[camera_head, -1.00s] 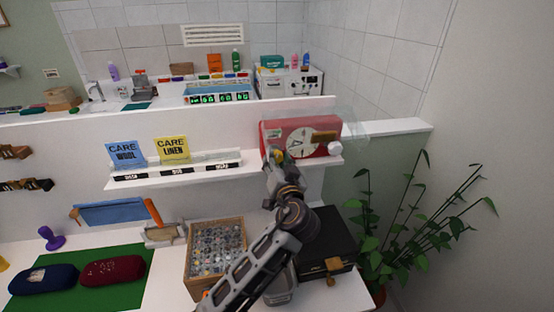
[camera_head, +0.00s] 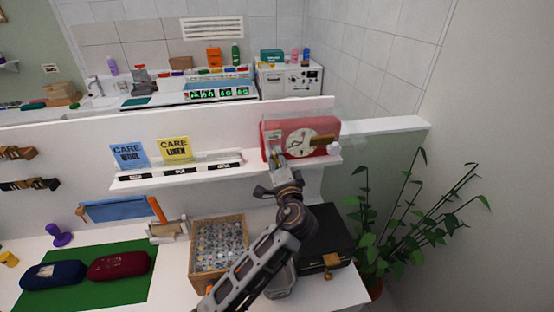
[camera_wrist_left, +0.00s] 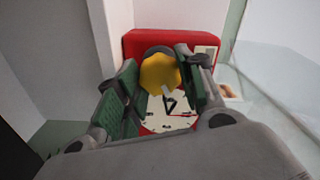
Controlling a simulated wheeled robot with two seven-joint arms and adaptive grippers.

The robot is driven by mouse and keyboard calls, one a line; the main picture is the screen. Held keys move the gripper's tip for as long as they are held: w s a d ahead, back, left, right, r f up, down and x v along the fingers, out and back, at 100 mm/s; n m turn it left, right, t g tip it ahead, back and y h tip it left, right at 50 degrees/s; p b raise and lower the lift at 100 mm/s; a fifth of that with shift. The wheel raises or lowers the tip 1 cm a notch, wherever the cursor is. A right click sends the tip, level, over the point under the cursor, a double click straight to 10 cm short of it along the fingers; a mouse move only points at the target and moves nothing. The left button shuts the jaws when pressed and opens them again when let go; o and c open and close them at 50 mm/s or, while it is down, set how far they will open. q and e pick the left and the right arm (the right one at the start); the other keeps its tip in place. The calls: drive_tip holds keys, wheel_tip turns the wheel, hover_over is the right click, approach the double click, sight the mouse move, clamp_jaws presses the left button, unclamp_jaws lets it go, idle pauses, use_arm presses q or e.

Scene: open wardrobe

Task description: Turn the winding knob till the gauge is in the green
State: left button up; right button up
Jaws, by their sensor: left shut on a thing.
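A red box-shaped device (camera_head: 327,126) stands on the white wall shelf at the right. On its front is a round white dial (camera_head: 299,142) with dark hands. In the left wrist view the dial (camera_wrist_left: 168,115) also shows a thin red hand. A yellow knob (camera_wrist_left: 160,73) sits on the device just beside the dial, between my left fingers. My left gripper (camera_head: 278,156), also in the left wrist view (camera_wrist_left: 160,80), is shut on this knob. The gripper partly hides the device's left front. I cannot make out a green zone or the gauge reading. My right gripper is not in view.
A brown piece (camera_head: 323,141) and a white round part (camera_head: 334,149) are at the device's right end. Blue (camera_head: 129,155) and yellow (camera_head: 174,149) care cards stand left on the shelf. Below are a crate of buttons (camera_head: 245,240) and a black box (camera_head: 325,236).

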use_arm(q)
drive_tip(key=m, duration=1.4)
drive_tip(key=shift+f, duration=0.1)
drive_tip(key=m, duration=1.1)
drive_tip(key=shift+f, duration=0.1)
drive_tip(key=shift+m, duration=0.3)
drive_tip(key=o, duration=1)
drive_tip(key=shift+n, duration=0.4)
